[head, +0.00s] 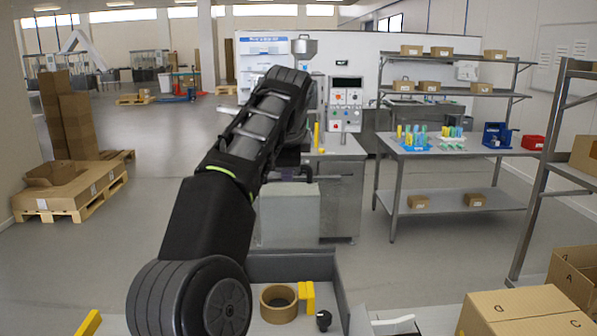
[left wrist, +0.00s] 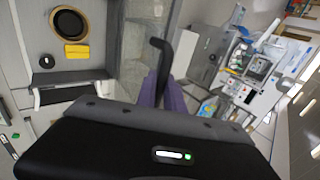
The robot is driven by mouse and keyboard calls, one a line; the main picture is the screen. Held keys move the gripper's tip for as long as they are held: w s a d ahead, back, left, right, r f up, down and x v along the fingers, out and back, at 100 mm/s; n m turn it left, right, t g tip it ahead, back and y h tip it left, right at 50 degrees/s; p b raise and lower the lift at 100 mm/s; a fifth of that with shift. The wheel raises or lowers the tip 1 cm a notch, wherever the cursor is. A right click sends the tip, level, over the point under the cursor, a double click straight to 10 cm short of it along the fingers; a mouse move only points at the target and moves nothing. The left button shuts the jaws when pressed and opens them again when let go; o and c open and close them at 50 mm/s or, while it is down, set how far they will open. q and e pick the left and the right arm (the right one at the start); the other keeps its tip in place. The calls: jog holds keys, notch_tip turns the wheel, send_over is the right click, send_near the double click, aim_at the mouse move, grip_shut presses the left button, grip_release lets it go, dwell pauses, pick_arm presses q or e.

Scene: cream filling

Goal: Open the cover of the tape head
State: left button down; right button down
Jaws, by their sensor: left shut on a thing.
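My left arm reaches forward across the head view and hides much of what lies behind its wrist. My left gripper shows as purple fingers in the left wrist view (left wrist: 162,92). They are shut around a dark bent handle (left wrist: 160,50). The handle also shows in the head view (head: 337,177), sticking out to the right of the wrist. A pale grey, box-like cover (head: 288,220) stands just below the wrist, in front of the steel machine; I cannot tell whether it is open. My right gripper is in neither view.
A grey tray (head: 290,262) close in front holds a brown tape roll (head: 279,303), a yellow block (head: 307,297) and a black knob (head: 323,320). A steel filling machine (head: 340,190) stands behind. A steel table (head: 450,150) is at right. Open floor lies at left.

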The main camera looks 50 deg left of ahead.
pick_arm(q)
jog(key=shift+w+a, duration=0.15)
jog(key=c, duration=1.5)
grip_release()
jog(key=shift+o, duration=0.2)
jog(key=shift+r, duration=0.1)
